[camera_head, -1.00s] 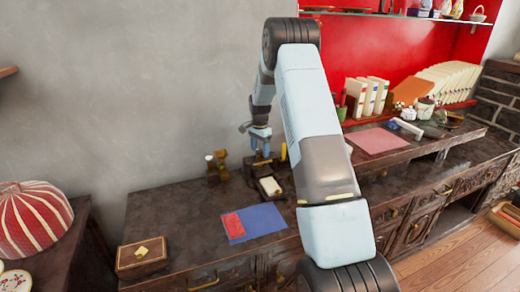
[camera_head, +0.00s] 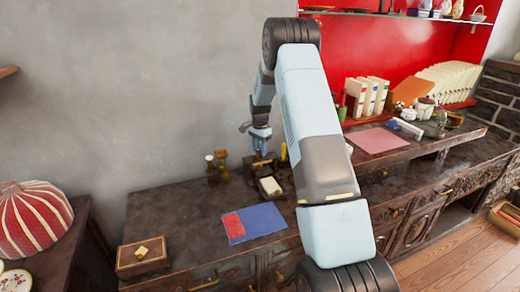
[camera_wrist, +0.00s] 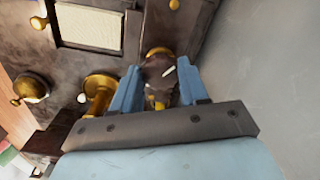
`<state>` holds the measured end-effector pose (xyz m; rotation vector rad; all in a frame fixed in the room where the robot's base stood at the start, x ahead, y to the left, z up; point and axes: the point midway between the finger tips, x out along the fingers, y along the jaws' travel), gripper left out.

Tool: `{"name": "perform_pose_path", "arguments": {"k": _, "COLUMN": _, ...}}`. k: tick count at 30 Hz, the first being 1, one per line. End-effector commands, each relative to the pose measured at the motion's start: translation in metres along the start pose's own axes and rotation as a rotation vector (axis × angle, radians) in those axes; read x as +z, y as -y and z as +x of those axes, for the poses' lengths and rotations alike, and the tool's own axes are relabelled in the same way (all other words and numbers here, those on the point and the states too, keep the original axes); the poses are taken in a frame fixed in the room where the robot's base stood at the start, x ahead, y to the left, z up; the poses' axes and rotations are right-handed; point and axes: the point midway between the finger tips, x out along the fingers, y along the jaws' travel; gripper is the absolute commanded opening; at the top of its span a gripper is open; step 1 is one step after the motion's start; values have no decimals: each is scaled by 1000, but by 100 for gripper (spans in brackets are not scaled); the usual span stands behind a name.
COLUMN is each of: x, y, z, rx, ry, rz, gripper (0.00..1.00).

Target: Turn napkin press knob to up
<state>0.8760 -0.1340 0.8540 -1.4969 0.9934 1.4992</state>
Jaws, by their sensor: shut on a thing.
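The napkin press (camera_head: 270,187) stands against the wall at the back of the dark cabinet top, with a white pad on it. In the wrist view its pale pad (camera_wrist: 92,28) lies in a dark frame at upper left. A dark round knob (camera_wrist: 161,68) with a short slanted white mark and brass around it sits between the fingers of my gripper (camera_wrist: 158,84). The fingers are shut on it from both sides. In the head view my gripper (camera_head: 261,149) points down behind the press, and the knob cannot be made out there.
Two small bottles (camera_head: 217,167) stand just left of the press. Brass fittings (camera_wrist: 100,90) show beside my left finger in the wrist view. A blue mat (camera_head: 262,219) with a red booklet (camera_head: 232,224) lies in front. The wall (camera_wrist: 260,70) is close on the right.

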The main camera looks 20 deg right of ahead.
Motion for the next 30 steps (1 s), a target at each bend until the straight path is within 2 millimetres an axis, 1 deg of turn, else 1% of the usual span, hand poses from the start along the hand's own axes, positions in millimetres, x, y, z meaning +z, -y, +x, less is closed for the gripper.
{"name": "perform_pose_path", "arguments": {"k": 5, "x": 0, "y": 1, "z": -1, "rx": -3, "ry": -1, "rz": -50, "gripper": 13}}
{"name": "perform_pose_path", "arguments": {"k": 11, "x": 0, "y": 1, "z": -1, "rx": -3, "ry": -1, "rz": -175, "gripper": 13}}
{"name": "perform_pose_path", "arguments": {"k": 30, "x": 0, "y": 0, "z": -1, "rx": -4, "ry": -2, "rz": -776, "gripper": 13}}
